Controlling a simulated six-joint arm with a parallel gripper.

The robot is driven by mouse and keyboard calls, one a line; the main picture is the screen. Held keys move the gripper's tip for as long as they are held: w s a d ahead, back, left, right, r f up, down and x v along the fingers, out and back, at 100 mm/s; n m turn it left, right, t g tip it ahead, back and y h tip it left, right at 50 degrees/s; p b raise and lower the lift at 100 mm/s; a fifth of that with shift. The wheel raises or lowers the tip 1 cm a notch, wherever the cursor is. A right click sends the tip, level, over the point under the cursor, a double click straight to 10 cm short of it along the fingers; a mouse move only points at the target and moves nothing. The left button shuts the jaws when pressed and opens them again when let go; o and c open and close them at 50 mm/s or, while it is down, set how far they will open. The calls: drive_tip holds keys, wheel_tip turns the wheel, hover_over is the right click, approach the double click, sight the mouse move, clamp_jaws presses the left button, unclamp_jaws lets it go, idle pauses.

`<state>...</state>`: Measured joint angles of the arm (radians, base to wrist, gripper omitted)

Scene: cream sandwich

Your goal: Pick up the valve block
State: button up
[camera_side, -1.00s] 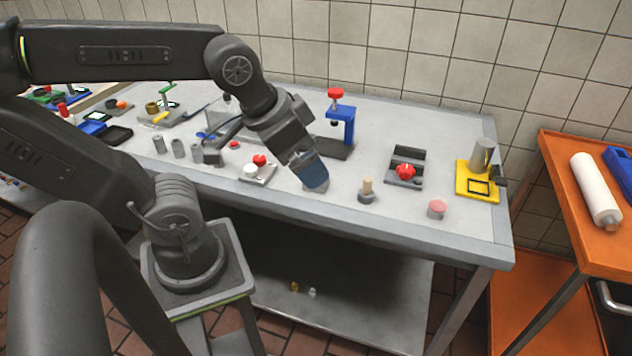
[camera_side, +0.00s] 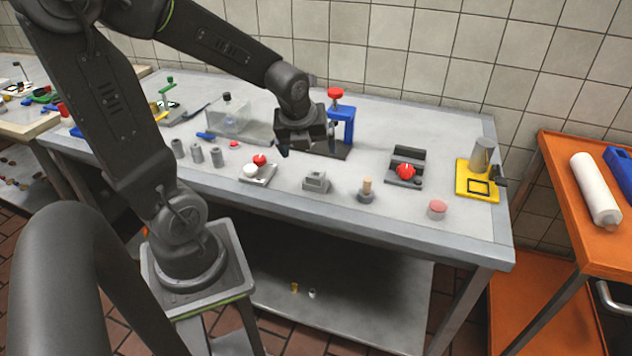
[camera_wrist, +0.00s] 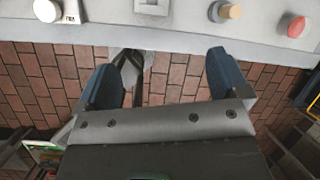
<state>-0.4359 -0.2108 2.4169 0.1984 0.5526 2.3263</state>
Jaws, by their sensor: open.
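A small grey block with a raised top (camera_side: 316,181), which looks like the valve block, sits upright near the front of the steel table. Its top edge region also shows at the top of the wrist view (camera_wrist: 151,6), partly cut off. My gripper (camera_wrist: 165,78) is open and empty, with two blue-padded fingers wide apart. In the side view, my gripper (camera_side: 284,150) is behind and left of the block, well apart from it, in front of the blue press. The fingers are mostly hidden there.
A plate with a white and a red knob (camera_side: 259,170) lies left of the block. A wooden-topped peg (camera_side: 366,191) and a pink-topped button (camera_side: 437,209) stand right. A blue press (camera_side: 342,122) and a red-knobbed fixture (camera_side: 405,170) are behind. The front table edge is close.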

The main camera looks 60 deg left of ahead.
sight(316, 176)
drive_tip(key=a+f+m, duration=0.1)
drive_tip(key=f, duration=0.2)
drive_tip(key=w+a+f+m, duration=0.1)
drive_tip(key=a+f, duration=0.1)
drive_tip(key=f, duration=0.1)
drive_tip(key=w+a+f+m, duration=0.1)
drive_tip(key=f, duration=0.2)
drive_tip(key=shift+w+a+f+m, duration=0.25)
drive_tip(key=shift+a+f+m, duration=0.05)
drive_tip(key=shift+x, duration=2.65)
drive_tip(key=shift+w+r, duration=0.1)
drive_tip(key=shift+w, duration=0.1)
drive_tip(key=c, duration=1.1)
drive_tip(key=shift+r, duration=0.2)
